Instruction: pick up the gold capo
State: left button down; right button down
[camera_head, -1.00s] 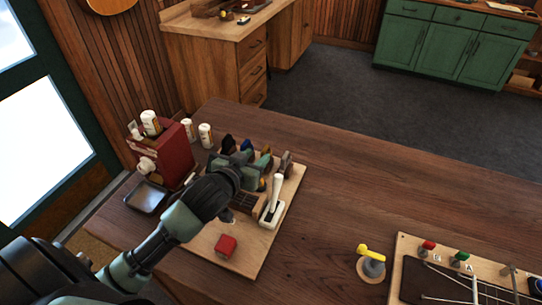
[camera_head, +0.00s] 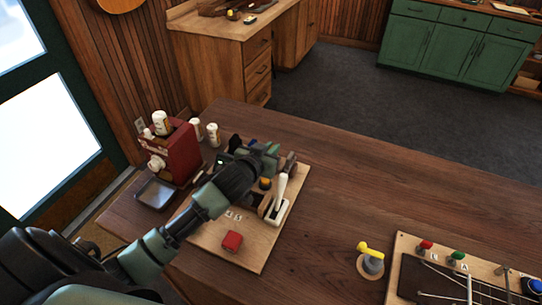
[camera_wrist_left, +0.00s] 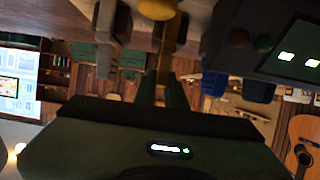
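The gold capo shows in the left wrist view as a gold bar (camera_wrist_left: 167,58) with a yellow rounded end (camera_wrist_left: 157,8) at the top edge. In the head view only a small gold part (camera_head: 265,183) shows below my left gripper (camera_head: 272,156); the rest is hidden by the gripper. The gripper is over the capo rack on the wooden board. In the wrist view its dark fingers (camera_wrist_left: 160,92) lie at the near end of the gold bar. I cannot tell whether they are closed on it. My right gripper is not in view.
A red box (camera_head: 179,152) and a metal tray (camera_head: 155,193) stand left.

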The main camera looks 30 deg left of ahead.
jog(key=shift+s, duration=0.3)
